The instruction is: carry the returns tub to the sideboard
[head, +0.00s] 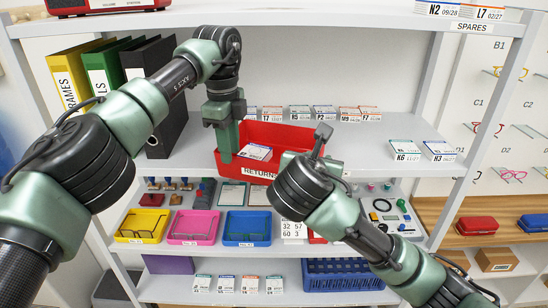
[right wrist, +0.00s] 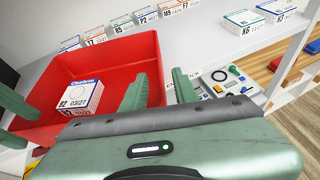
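The returns tub (head: 283,134) is a red open tub labelled RETURNS on the grey middle shelf. It holds a white and blue box (head: 256,152), also seen in the right wrist view (right wrist: 80,95). My left gripper (head: 227,158) points down at the tub's left wall; its finger gap is hidden. My right gripper (head: 322,148) is at the tub's right wall. In the right wrist view its green fingers (right wrist: 160,88) are apart, one inside the tub (right wrist: 95,55) and one outside, with the wall between. A wooden surface (head: 431,211) at the right may be the sideboard.
Small boxes (head: 325,112) line the shelf behind the tub, and two more (head: 438,151) lie to its right. Black, green and yellow binders (head: 68,78) stand left. Coloured trays (head: 194,227) sit below. Another shelf (head: 300,22) runs above.

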